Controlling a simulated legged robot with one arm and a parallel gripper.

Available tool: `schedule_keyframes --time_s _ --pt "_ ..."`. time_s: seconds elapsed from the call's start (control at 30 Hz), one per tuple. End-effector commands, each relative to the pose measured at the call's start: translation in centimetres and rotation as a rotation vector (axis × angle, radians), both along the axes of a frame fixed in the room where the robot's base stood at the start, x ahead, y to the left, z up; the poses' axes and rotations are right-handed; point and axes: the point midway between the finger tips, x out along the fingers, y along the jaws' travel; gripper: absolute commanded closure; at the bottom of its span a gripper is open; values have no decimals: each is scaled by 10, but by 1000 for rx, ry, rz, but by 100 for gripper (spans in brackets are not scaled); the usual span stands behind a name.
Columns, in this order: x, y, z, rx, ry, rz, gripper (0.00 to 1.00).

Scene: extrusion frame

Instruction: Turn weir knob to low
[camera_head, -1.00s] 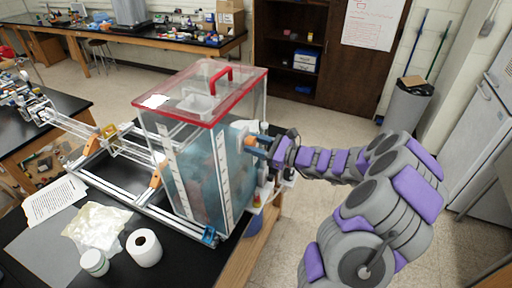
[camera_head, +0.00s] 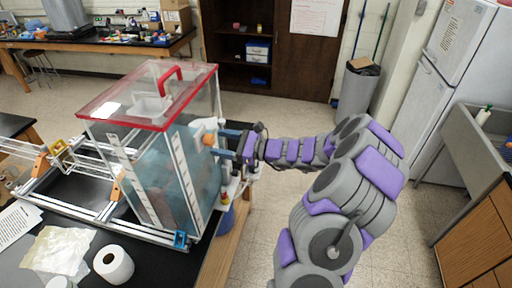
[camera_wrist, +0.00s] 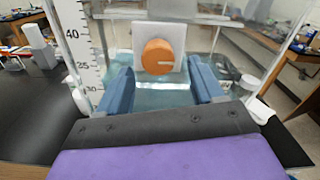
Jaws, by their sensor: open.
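The weir knob is a round orange dial (camera_wrist: 159,57) on a white plate (camera_wrist: 178,40) in the wrist view. A pale pointer line on it points to the right. In the head view the knob (camera_head: 209,140) shows small on the right side of the clear water tank (camera_head: 150,165). My gripper (camera_wrist: 163,85) is open, with one blue finger to the lower left and one to the lower right of the knob. The knob appears between and beyond the fingertips, with no visible contact. In the head view my gripper (camera_head: 228,145) reaches the tank from the right. No low mark is readable.
The tank has a red-rimmed lid (camera_head: 165,85) and printed scales. It stands on a metal extrusion frame (camera_head: 110,222) on a black bench. Bottles and a blue bucket (camera_head: 226,218) are below my gripper. Floor to the right is open.

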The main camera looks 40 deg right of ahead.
Motion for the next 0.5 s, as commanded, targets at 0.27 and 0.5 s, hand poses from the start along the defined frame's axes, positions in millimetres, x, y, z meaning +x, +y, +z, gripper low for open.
schedule_keyframes --time_s 0.27,0.5 --pt "-49 -43 -2 0 0 -7 33" --pt "-87 -72 -1 1 0 -5 33"
